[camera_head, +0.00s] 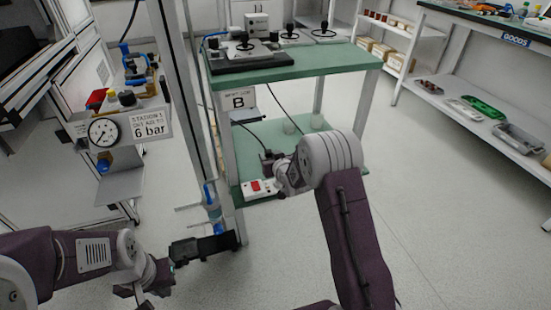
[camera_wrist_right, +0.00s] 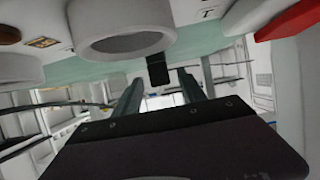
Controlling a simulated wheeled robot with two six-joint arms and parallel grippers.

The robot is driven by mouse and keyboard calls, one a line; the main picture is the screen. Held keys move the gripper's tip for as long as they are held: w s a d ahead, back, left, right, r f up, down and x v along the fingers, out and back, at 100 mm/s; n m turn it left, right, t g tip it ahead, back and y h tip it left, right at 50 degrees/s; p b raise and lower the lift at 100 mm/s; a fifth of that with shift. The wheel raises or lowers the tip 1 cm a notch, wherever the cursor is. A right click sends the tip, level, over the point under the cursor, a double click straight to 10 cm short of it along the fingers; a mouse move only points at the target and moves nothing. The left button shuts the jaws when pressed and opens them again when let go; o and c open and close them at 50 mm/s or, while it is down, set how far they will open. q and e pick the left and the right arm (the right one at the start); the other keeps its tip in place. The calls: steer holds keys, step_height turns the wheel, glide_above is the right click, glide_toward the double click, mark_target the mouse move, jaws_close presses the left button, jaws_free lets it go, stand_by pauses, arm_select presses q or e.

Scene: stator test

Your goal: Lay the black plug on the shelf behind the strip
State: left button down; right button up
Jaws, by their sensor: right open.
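A white power strip (camera_head: 258,190) with a red switch lies on the front edge of the cart's lower green shelf (camera_head: 312,165). In the right wrist view its round white sockets (camera_wrist_right: 125,32) and red switch (camera_wrist_right: 290,20) loom close at the top. A small black block, apparently the black plug (camera_wrist_right: 158,70), shows between the fingers there. My right gripper (camera_wrist_right: 160,84) is open; I cannot tell whether the plug touches a finger. In the head view my right wrist hides most of that gripper. My left gripper (camera_head: 204,247) hangs low at the left, its jaw unclear.
Pale cups (camera_head: 290,126) stand farther back on the lower shelf. The green upper shelf (camera_head: 300,66) overhangs it and carries black-knobbed devices. Dark cables hang down behind. A cart post (camera_head: 224,150) stands left of the strip. A gauge (camera_head: 103,132) station is at left. Floor at right is clear.

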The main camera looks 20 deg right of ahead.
steer(key=p+v, duration=0.1)
steer(key=v, duration=0.2)
steer(key=p+v, duration=0.1)
steer(key=v, duration=0.2)
steer(key=shift+s+r, duration=0.2)
steer(key=shift+r, duration=0.2)
steer(key=shift+f+v, duration=0.2)
steer(key=shift+v, duration=1.1)
arm_select(q)
step_height(320, 180, up, 3)
steer(key=shift+f, duration=0.15)
arm_select(e)
steer(key=s+f+g, duration=0.1)
steer(key=s+g, duration=0.5)
steer(key=s, duration=0.8)
steer(key=s+a+f+g, duration=0.1)
steer(key=s+g, duration=0.5)
steer(key=s, duration=0.7)
steer(key=shift+s+a+f+m, duration=0.2)
steer(key=shift+s+f+m, duration=0.15)
steer(key=shift+f, duration=0.4)
steer(key=shift+r, duration=0.1)
arm_select(q)
step_height(320, 180, up, 45)
steer(key=p, duration=4.5)
arm_select(e)
step_height(320, 180, up, 45)
